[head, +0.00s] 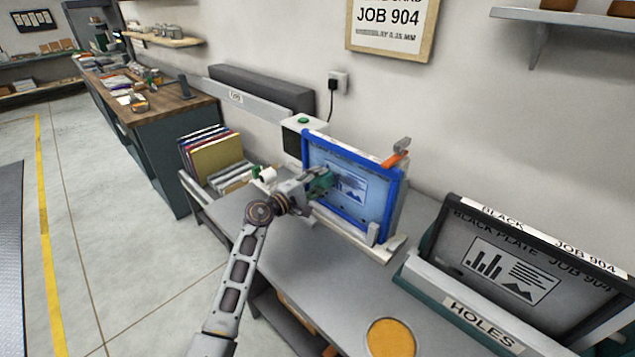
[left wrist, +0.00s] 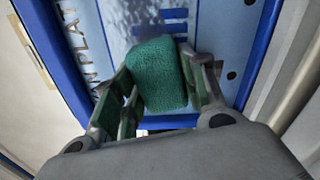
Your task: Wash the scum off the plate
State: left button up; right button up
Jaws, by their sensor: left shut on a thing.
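The blue-framed plate (head: 376,197) stands upright, leaning slightly back, in a light holder on the grey bench. Its light blue face carries printed charts and lettering, and shows close up in the left wrist view (left wrist: 215,60). A pale grey, cloudy patch lies on that face behind the sponge. My left gripper (head: 318,184) is shut on a green sponge (left wrist: 158,75) and holds it in front of the plate's left half. The sponge is at or very near the face; I cannot tell whether it touches. My right gripper is not in view.
A black-framed plate (head: 509,268) stands in a rack labelled HOLES (head: 483,325) at right. A round orange-topped item (head: 391,338) is at the bench's front. An orange-handled clamp (head: 395,157) sits at the blue frame's upper right corner. The bench (head: 330,270) is clear before the plate.

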aim_at(326, 186)
pick_arm(q)
jog(key=shift+w+d, duration=0.2)
jog(key=shift+d, duration=0.05)
jog(key=shift+s+d, duration=0.1)
dwell(0.4)
jog(key=shift+s+d+p, duration=0.4)
jog(key=shift+s+d, duration=0.75)
jog(key=shift+s+d, duration=0.1)
jog(key=shift+s+d+p, duration=0.45)
jog(key=shift+s+d, duration=0.15)
jog(key=shift+d, duration=0.1)
jog(key=shift+s+d, duration=0.5)
jog(key=shift+p, duration=0.3)
